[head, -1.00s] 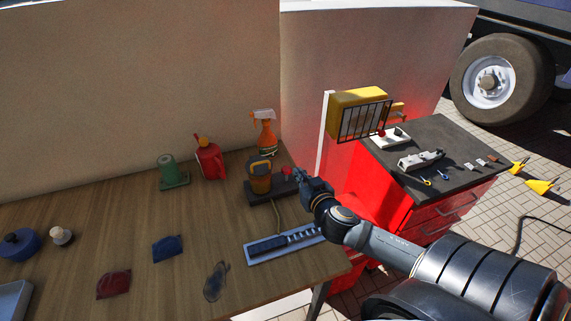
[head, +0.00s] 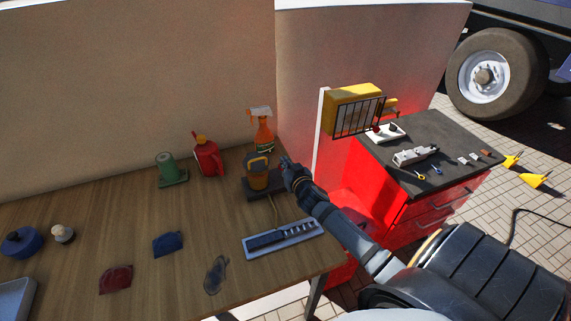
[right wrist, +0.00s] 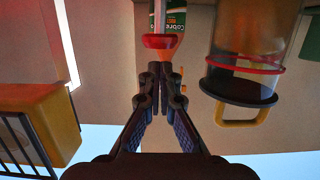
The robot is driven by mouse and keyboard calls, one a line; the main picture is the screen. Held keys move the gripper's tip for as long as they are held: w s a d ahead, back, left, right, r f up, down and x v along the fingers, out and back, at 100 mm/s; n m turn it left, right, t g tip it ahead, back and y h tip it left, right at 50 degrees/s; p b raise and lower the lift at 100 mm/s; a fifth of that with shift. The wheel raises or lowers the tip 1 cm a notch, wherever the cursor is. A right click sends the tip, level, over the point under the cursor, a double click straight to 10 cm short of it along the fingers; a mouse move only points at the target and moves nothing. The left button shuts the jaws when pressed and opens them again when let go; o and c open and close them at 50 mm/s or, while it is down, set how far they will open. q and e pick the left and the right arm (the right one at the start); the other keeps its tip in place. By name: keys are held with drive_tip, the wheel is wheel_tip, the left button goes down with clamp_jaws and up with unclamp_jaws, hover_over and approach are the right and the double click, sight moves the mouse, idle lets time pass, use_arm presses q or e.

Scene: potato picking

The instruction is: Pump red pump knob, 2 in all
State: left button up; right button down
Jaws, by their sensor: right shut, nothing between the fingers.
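The red pump knob (right wrist: 160,41) shows in the right wrist view, just past my right fingertips. I cannot tell whether they touch it. In the head view the knob is hidden by my right gripper (head: 286,162). That gripper is shut and empty, beside the pump; it also shows in the right wrist view (right wrist: 160,80). The pump's orange-brown container (head: 259,179) stands upright on a dark base (head: 253,194), with a yellow handle on top. The container also shows in the right wrist view (right wrist: 240,65), upside down. My left gripper is not in view.

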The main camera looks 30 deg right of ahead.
drive_tip(key=shift+f, duration=0.55)
drive_tip(key=shift+f, duration=0.1)
wheel_tip(320, 180, down, 2)
drive_tip(key=b, duration=0.2)
drive_tip(key=shift+s+f+b, duration=0.1)
drive_tip(key=shift+f+b, duration=0.1)
drive_tip(key=shift+b, duration=0.1)
drive_tip(key=shift+r, duration=0.15)
